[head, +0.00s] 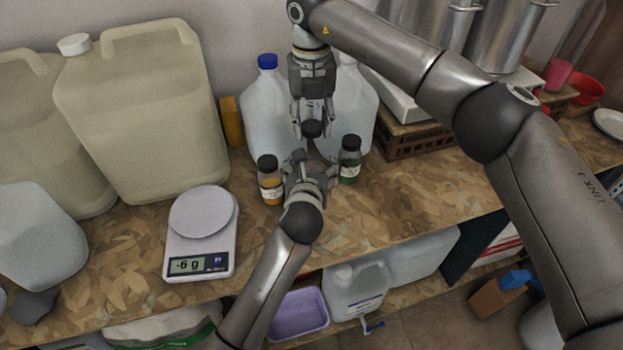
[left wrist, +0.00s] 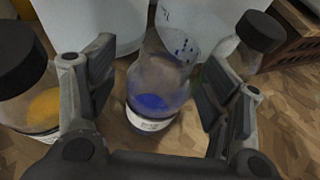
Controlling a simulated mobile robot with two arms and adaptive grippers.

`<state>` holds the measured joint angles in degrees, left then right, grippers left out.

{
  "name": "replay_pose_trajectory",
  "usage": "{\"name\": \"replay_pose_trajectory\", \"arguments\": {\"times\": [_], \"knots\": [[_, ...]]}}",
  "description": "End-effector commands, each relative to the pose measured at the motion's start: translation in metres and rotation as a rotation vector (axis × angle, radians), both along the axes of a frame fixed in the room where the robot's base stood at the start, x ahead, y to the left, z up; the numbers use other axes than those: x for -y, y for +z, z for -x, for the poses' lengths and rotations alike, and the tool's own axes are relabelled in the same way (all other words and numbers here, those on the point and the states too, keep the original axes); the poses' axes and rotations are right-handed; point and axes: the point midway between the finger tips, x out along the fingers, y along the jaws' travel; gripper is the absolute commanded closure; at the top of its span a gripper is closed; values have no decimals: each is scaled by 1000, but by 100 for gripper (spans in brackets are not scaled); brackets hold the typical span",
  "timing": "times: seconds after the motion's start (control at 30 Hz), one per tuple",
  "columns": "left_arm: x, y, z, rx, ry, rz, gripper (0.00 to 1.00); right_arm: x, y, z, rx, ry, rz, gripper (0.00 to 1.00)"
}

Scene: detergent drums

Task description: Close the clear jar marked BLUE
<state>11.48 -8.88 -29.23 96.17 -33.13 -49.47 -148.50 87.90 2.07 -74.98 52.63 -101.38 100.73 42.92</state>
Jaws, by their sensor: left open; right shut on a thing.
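The clear jar (left wrist: 155,95) with blue contents and a white label stands upright between the open fingers of my left gripper (left wrist: 155,68) in the left wrist view. No lid shows on it. In the head view this jar is hidden behind my left gripper (head: 311,163). My right gripper (head: 312,118) points down above the left one and is shut on a black lid (head: 312,128), just over the place of the jar. I cannot tell whether the lid touches the jar.
A black-lidded jar with orange-yellow contents (head: 270,184) stands close on the left, and one with green contents (head: 349,163) close on the right. Large jugs (head: 268,112) stand behind. A scale (head: 203,226) is at left. The bench front right of centre is clear.

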Motion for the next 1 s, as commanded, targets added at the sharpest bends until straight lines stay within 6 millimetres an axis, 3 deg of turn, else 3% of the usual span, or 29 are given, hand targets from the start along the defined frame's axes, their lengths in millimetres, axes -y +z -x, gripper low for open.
{"name": "replay_pose_trajectory", "arguments": {"times": [0.2, 0.73, 0.87, 1.0], "knots": [[0, 0, 0, 0, 0, 0, 27, 0, 0, 0, 0, 0, 0, 68], [0, 0, 0, 0, 0, 0, 95, 0, 0, 0, 0, 0, 0, 68], [0, 0, 0, 0, 0, 0, 96, 0, -3, 0, -1, 0, 0, 68], [0, 0, 0, 0, 0, 0, 96, 0, -19, 1, -2, 0, 2, 68]]}}
